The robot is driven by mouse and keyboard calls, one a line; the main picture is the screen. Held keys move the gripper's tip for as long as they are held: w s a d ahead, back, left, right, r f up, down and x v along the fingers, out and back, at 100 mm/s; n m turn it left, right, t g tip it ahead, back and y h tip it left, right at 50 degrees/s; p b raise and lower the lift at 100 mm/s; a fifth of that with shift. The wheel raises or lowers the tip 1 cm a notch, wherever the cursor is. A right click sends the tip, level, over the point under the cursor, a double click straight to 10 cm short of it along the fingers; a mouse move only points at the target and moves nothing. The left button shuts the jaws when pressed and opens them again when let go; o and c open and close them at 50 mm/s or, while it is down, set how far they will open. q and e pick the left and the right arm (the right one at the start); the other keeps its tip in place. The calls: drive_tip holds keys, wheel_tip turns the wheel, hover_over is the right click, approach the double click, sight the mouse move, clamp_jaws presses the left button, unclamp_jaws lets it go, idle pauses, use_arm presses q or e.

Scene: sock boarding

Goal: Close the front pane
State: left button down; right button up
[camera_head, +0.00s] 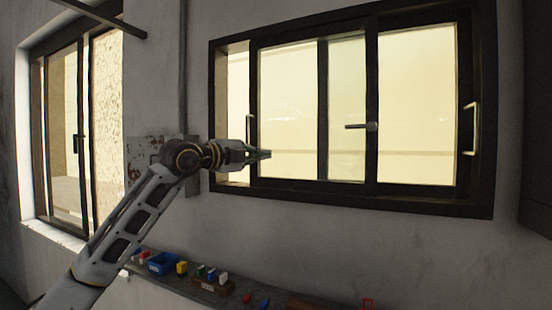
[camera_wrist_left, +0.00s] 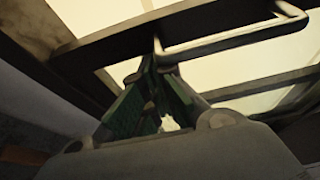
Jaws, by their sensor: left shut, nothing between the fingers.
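The dark-framed sliding window (camera_head: 350,195) fills the right of the head view. Its left pane (camera_head: 284,95) and right pane (camera_head: 417,100) overlap in the middle; which is the front one is hard to tell. A gap (camera_head: 237,90) shows between the frame's left side and the left pane's stile. A thin upright handle (camera_head: 248,128) is on that stile, and another handle (camera_head: 472,128) is on the right stile. My left gripper (camera_head: 264,155) is shut and empty by the left stile. In the left wrist view its fingertips (camera_wrist_left: 157,60) are close to a bar handle (camera_wrist_left: 230,37); contact is unclear.
A small lever (camera_head: 362,126) sticks out at the middle stiles. A second window (camera_head: 85,130) is on the left wall. Below, a shelf (camera_head: 230,288) holds a blue bin (camera_head: 161,264) and several small coloured blocks. A worn metal plate (camera_head: 143,155) is behind my left wrist.

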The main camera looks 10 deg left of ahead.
use_arm(q)
drive_tip(key=w+a+p, duration=0.1)
drive_tip(key=w+a, duration=0.2)
drive_tip(key=a, duration=0.9)
drive_tip(key=shift+w, duration=0.2)
use_arm(e)
drive_tip(key=shift+d+r, duration=0.45)
drive_tip(key=shift+r, duration=0.2)
use_arm(q)
drive_tip(key=shift+r, duration=0.1)
drive_tip(key=shift+d+p, duration=0.1)
drive_tip(key=shift+p, duration=0.25)
use_arm(e)
drive_tip(key=shift+s+r, duration=0.1)
drive_tip(key=shift+r, duration=0.05)
